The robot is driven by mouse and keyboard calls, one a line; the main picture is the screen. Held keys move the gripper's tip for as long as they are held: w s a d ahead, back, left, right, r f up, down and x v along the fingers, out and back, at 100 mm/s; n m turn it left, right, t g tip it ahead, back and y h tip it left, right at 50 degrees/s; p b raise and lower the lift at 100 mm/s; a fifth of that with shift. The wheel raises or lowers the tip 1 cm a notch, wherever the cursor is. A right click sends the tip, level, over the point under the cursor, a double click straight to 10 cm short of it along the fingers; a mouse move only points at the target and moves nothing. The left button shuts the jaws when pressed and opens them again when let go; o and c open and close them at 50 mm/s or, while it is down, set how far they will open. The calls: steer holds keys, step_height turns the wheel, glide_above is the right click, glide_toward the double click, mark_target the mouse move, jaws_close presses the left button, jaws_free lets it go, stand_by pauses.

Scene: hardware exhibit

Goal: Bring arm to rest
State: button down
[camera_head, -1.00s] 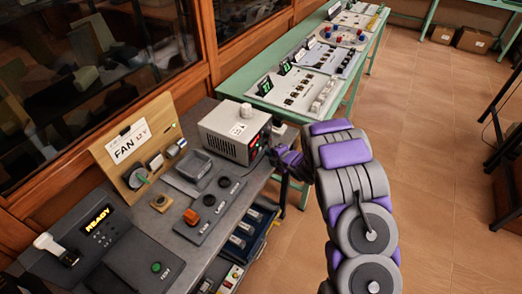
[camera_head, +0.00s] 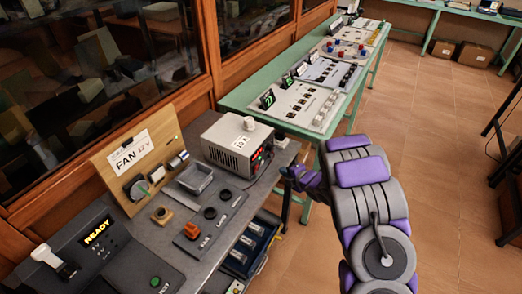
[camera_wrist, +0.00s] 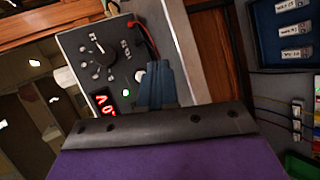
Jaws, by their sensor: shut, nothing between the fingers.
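My arm (camera_head: 367,195), grey with purple panels, reaches up from the bottom right in the head view.
The grey bench (camera_head: 180,238) holds a wooden FAN board (camera_head: 110,166), a grey tray (camera_head: 194,178) and a READY console (camera_head: 75,255). A green table (camera_head: 240,97) with several panels runs behind. Drawers (camera_head: 246,243) are under the bench. The tiled floor (camera_head: 440,150) at right is clear.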

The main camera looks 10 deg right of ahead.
steer(key=d+r+m+h, duration=0.4)
steer(key=d+r, duration=0.2)
steer(key=s+d+r+m+g+h, duration=0.5)
steer(key=s+r+m, duration=0.5)
steer(key=s, duration=0.4)
steer(key=s+a+r+m+g+y, duration=0.1)
steer(key=s+a+r+m+g, duration=0.1)
steer(key=s, duration=1)
steer(key=s+a+r+m+g+y, duration=0.1)
steer(key=s+a+r+m+g, duration=0.2)
steer(key=s+a, duration=0.4)
steer(key=s+a+r+m+g+y, duration=0.1)
steer(key=s+a+m, duration=0.3)
steer(key=s, duration=1.3)
steer(key=shift+s+a+r+m+g, duration=0.35)
steer(key=shift+r+m+g, duration=0.15)
steer(key=shift+r+g, duration=0.4)
steer(key=shift+w, duration=0.1)
